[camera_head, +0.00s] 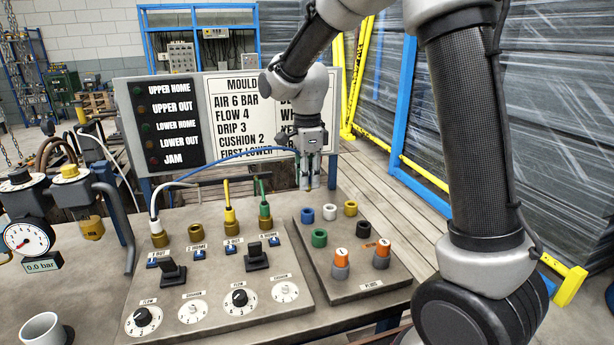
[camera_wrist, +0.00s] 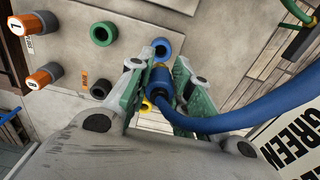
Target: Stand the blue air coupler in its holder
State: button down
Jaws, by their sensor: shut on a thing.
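My gripper (camera_head: 307,184) points down above the back left of the plug board. Its green-padded fingers show in the wrist view (camera_wrist: 158,76), shut on the blue air coupler (camera_wrist: 159,84). The blue hose (camera_wrist: 240,110) runs from the coupler to the right there; in the head view the hose (camera_head: 240,153) arches in from the left. In the head view the fingers mostly hide the coupler. The blue ring holder (camera_head: 307,215) sits on the board below the gripper. In the wrist view, the blue ring (camera_wrist: 161,46) appears just beyond the coupler, apart from it.
White (camera_head: 330,212), yellow (camera_head: 350,208), green (camera_head: 319,238) and black (camera_head: 335,228) rings share the board (camera_head: 345,288) with two orange plugs. White, yellow and green hoses stand upright on the panel (camera_head: 205,265) to the left. A sign (camera_head: 235,120) stands behind.

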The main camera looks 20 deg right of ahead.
jog(key=shift+f, duration=2.75)
jog(key=shift+f, duration=0.4)
jog(key=shift+f, duration=0.25)
jog(key=shift+f, duration=0.55)
jog(key=c, duration=1.2)
grip_release()
jog(key=shift+c, duration=0.2)
jog(key=shift+o, duration=0.3)
jog(key=o, duration=0.4)
jog(key=shift+c, duration=0.2)
